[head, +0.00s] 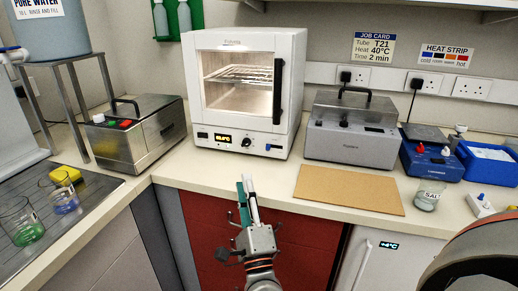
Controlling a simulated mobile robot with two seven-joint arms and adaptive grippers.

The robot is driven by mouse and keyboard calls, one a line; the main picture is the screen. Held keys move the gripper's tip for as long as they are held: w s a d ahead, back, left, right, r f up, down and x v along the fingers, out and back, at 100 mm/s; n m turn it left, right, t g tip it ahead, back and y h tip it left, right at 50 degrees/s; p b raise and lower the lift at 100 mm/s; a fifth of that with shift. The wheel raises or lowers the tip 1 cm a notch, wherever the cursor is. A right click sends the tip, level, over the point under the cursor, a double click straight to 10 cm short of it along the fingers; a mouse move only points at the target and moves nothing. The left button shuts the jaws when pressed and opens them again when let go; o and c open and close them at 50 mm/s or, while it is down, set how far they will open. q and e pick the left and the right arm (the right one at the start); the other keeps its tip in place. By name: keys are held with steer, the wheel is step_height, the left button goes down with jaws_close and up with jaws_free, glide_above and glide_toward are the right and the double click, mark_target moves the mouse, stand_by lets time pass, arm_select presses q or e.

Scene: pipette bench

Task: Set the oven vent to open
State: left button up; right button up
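The oven (249,40) is a white box at the back middle of the bench. Its glass door looks closed, with a black upright handle (278,90) on the right and a wire shelf inside. Below the door are a lit display (222,138), a dark knob (246,142) and a small blue mark. I cannot make out which part is the vent or its setting. My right gripper (246,182) points up in front of the bench edge, below and apart from the oven. Its fingers look close together; their opening is unclear and I see nothing held. My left gripper is out of view.
A steel bath (150,140) stands left of the oven, a grey lidded block (350,135) right of it. A brown board (348,190) lies at the front, with a salt jar (428,196) beside it. The bench strip before the oven is clear.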

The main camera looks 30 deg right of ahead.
mark_target(267, 148)
steer(key=w+d+r+m+g+h, duration=0.1)
steer(key=d+m+h, duration=0.1)
steer(key=m, duration=0.2)
steer(key=w+d+r+m+g+h, duration=0.1)
steer(key=d+m+g+h, duration=0.1)
steer(key=m, duration=0.2)
steer(key=d+r+m+g+h, duration=0.1)
steer(key=d+m+g+h, duration=0.1)
steer(key=m, duration=0.2)
steer(key=shift+w+r+p, duration=0.4)
steer(key=w+m+g, duration=0.1)
steer(key=m, duration=0.1)
steer(key=w+d+f+m+g, duration=0.1)
steer(key=m+g, duration=0.1)
steer(key=m, duration=0.1)
steer(key=w+d+m+g, duration=0.1)
steer(key=m+g, duration=0.1)
steer(key=shift+d+f+m+p, duration=0.15)
steer(key=shift+f+m+p, duration=0.05)
steer(key=shift+m+p, duration=0.2)
steer(key=shift+w+f+m+g, duration=0.3)
steer(key=shift+f+m+g, duration=0.1)
steer(key=shift+m, duration=0.2)
steer(key=x, duration=0.7)
steer(key=shift+w+d+f, duration=0.15)
steer(key=shift+w+d, duration=0.1)
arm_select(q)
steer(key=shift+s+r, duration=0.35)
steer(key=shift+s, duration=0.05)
